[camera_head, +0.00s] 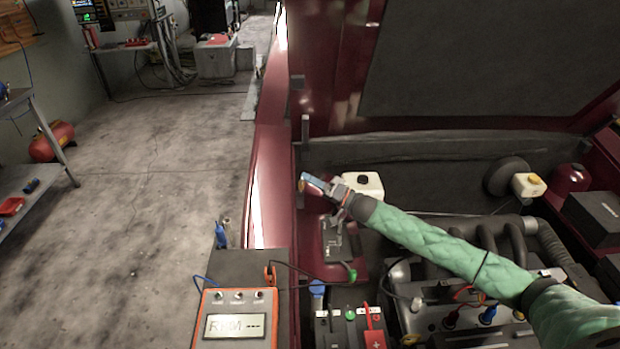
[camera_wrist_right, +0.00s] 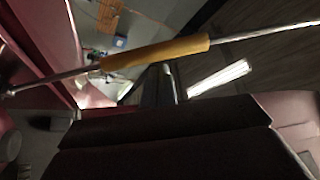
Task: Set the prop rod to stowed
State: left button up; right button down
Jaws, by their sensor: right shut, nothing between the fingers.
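The prop rod (camera_wrist_right: 155,54) shows in the right wrist view as a thin metal rod with an orange-yellow sleeve. It runs across the picture, rising from left to right, just past my fingertips. I cannot tell whether they touch it. In the head view I cannot make the rod out. My right gripper (camera_head: 314,183) is shut and empty, over the left edge of the engine bay under the raised dark red hood (camera_head: 340,60). Its fingers also show in the wrist view (camera_wrist_right: 163,84). My left gripper is not in view.
A white reservoir (camera_head: 367,184) stands close to my right gripper. Engine parts and a battery (camera_head: 345,328) lie below my arm. An orange meter (camera_head: 236,322) with cables sits at the front. The floor at left is mostly clear, with a shelf (camera_head: 40,185) at the edge.

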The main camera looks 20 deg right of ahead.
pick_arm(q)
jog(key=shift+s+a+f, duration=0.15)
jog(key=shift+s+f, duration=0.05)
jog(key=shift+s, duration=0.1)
pick_arm(e)
jog(key=shift+s+a+f, duration=0.2)
jog(key=shift+f, duration=0.05)
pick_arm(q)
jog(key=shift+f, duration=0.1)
pick_arm(e)
jog(key=shift+s+f, duration=0.1)
